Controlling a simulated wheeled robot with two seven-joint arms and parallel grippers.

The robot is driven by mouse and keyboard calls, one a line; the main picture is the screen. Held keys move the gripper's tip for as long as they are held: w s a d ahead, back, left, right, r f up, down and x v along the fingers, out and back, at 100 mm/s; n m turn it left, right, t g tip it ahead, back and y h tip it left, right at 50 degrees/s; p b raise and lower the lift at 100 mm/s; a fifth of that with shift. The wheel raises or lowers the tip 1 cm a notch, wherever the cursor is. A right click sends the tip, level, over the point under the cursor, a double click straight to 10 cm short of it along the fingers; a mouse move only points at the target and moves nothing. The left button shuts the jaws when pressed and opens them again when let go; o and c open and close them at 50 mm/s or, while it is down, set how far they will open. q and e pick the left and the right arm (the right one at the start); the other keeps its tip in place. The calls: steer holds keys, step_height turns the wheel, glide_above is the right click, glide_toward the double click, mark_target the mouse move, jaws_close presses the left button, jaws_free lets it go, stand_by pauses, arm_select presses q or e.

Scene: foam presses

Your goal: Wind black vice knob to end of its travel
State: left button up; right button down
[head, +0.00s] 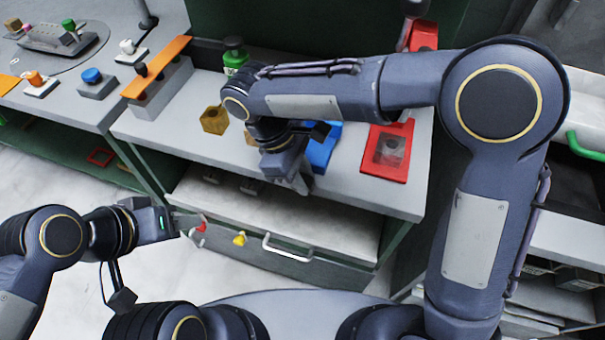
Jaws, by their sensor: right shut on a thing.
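A blue block-like body (323,150), which looks like the vice, sits on the grey bench, partly hidden behind my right gripper. My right gripper (301,186) reaches down at the bench's front edge, just in front of the blue body. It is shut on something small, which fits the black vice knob. The knob itself is hidden by the gripper, so its turn and travel cannot be seen. My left gripper (200,228) is low at the left, in front of the drawer and away from the blue body. A small red part shows at its fingertips; its opening is unclear.
A red press (374,169) with a grey block stands right of the blue body. A brown hexagonal piece (213,120) and a green-capped bottle (234,58) are to the left. My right arm crosses over the bench.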

mark_target(306, 178)
steer(key=shift+s+d+f+t+y+b, duration=0.1)
steer(key=shift+d+t+y+b, duration=0.1)
steer(key=shift+y+b, duration=0.35)
steer(key=shift+d+f+t+y+b, duration=0.1)
steer(key=shift+d+t+y+b, duration=0.1)
steer(key=shift+y+b, duration=0.35)
steer(key=shift+r+t+y+b, duration=0.1)
steer(key=shift+t+y+b, duration=0.25)
steer(key=shift+y, duration=0.65)
steer(key=c, duration=1.2)
jaws_free()
steer(key=shift+c, duration=0.2)
steer(key=shift+r, duration=0.1)
step_height(306, 178, up, 8)
steer(key=shift+a+f+p, duration=0.1)
steer(key=shift+f+p, duration=0.05)
steer(key=shift+p, duration=0.55)
